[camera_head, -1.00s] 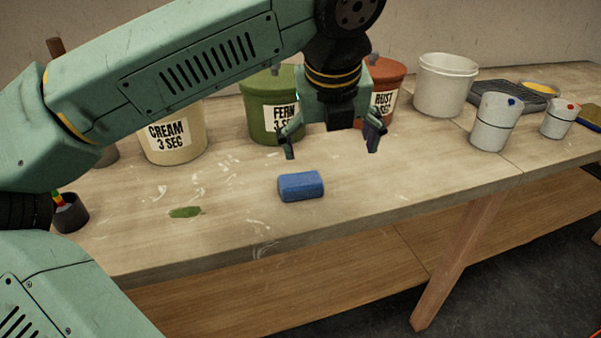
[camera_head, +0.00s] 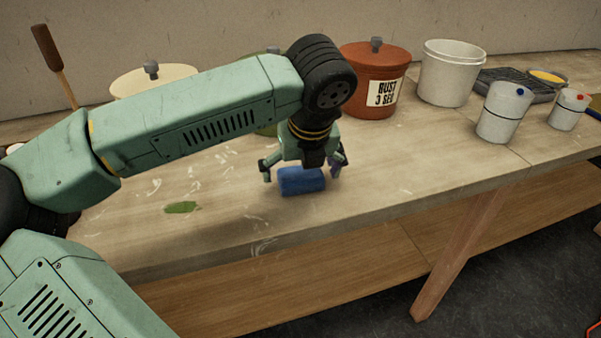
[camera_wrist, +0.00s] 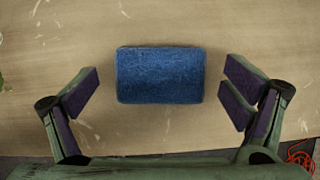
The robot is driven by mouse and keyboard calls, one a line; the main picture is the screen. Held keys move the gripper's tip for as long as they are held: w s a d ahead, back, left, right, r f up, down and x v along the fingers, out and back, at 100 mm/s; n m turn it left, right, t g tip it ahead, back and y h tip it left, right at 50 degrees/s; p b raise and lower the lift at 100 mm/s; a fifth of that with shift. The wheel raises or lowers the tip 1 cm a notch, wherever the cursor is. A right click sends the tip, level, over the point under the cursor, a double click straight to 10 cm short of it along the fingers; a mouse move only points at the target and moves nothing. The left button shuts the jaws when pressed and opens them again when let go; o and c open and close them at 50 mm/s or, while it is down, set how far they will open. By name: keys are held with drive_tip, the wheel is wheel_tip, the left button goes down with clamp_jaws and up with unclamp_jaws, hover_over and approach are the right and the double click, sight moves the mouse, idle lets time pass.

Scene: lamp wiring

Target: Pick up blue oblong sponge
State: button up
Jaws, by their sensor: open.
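The blue oblong sponge (camera_head: 301,181) lies on the wooden workbench, near its front edge. In the wrist view the sponge (camera_wrist: 160,75) is between the two open fingers, with a clear gap on each side. My gripper (camera_head: 302,172) points down over the sponge, open, with one finger to its left and one to its right. In the wrist view my gripper (camera_wrist: 160,96) holds nothing. In the head view the gripper's palm hides the sponge's upper edge.
A rust-coloured lidded bucket (camera_head: 376,80), a white bucket (camera_head: 448,73) and two white canisters (camera_head: 503,112) (camera_head: 567,110) stand to the right. A cream bucket (camera_head: 152,79) and a mostly hidden green bucket (camera_head: 268,128) stand behind my arm. The bench's front edge (camera_head: 400,214) is close.

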drive_tip(key=shift+w+f, duration=0.2)
drive_tip(key=shift+f, duration=0.3)
drive_tip(key=c, duration=1)
drive_tip(key=shift+c, duration=0.2)
drive_tip(key=shift+r, duration=0.45)
drive_tip(key=b+v, duration=0.2)
drive_tip(key=shift+s+a+r, duration=0.1)
drive_tip(key=shift+a+r, duration=0.15)
drive_tip(key=shift+a, duration=0.05)
drive_tip(key=s+a+r+b, duration=0.1)
drive_tip(key=s+a+b, duration=0.2)
drive_tip(key=s, duration=1.1)
drive_tip(key=shift+s+a+r, duration=0.2)
drive_tip(key=shift+s+r, duration=0.15)
drive_tip(key=o, duration=0.4)
drive_tip(key=c, duration=0.5)
